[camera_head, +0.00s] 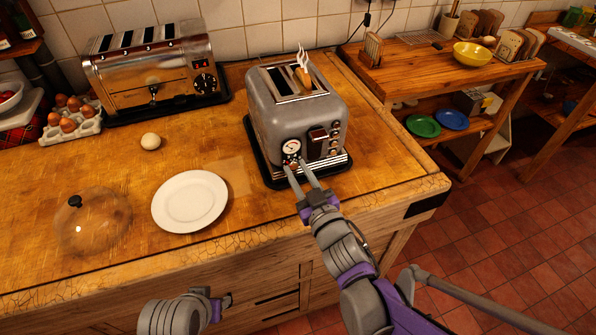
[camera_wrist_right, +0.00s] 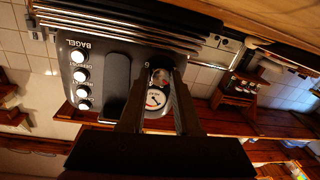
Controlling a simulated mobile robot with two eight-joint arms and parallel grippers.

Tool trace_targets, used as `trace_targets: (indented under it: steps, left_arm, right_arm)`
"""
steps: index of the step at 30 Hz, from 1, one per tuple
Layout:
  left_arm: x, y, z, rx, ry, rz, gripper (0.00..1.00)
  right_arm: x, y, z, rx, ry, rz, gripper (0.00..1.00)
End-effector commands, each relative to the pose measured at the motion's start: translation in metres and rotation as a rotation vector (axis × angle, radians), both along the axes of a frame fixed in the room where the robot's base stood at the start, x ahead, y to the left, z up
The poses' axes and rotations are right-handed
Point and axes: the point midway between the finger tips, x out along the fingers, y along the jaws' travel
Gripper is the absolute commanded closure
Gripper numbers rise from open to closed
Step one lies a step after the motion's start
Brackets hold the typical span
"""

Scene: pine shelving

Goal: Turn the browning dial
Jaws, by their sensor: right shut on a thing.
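The grey toaster (camera_head: 300,115) stands on a dark tray on the wooden counter. Its front carries a round white gauge (camera_head: 291,147), a dark lever slot and a column of small buttons. The browning dial (camera_wrist_right: 160,77) is a small round knob beside the gauge, between my right fingertips in the right wrist view. My right gripper (camera_head: 298,168) reaches the toaster's front from below and is shut on this dial; its fingers partly cover it. My left gripper (camera_head: 226,299) is low in front of the counter, away from the toaster; its fingers are too small to read.
A chrome toaster (camera_head: 150,75) stands at the back left. A white plate (camera_head: 190,201), a glass dome (camera_head: 92,220), an egg (camera_head: 150,141) and an egg carton (camera_head: 88,128) are left of the grey toaster. Toast (camera_head: 303,76) steams in its slot. A side table (camera_head: 420,75) stands right.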

Motion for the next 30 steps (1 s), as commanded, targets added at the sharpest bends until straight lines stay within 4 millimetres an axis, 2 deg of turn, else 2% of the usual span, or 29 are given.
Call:
trace_targets:
  steps: [10, 25, 26, 30]
  left_arm:
    - [0.0001, 0.0, 0.0018, 0.0, -0.001, 0.0, 0.5]
    - [0.0001, 0.0, 0.0019, 0.0, -0.001, 0.0, 0.5]
    - [0.0001, 0.0, 0.0019, 0.0, -0.001, 0.0, 0.5]
    - [0.0001, 0.0, 0.002, 0.0, -0.001, 0.0, 0.5]
  right_arm:
    - [-0.0002, -0.0004, 0.0002, -0.118, -0.039, -0.001, 1.0]
    - [-0.0002, -0.0004, 0.0, -0.132, -0.044, 0.0, 1.0]
    - [-0.0002, -0.0004, 0.0001, -0.132, -0.044, 0.0, 0.65]
    - [-0.0001, -0.0003, 0.0001, -0.132, -0.044, 0.0, 0.39]
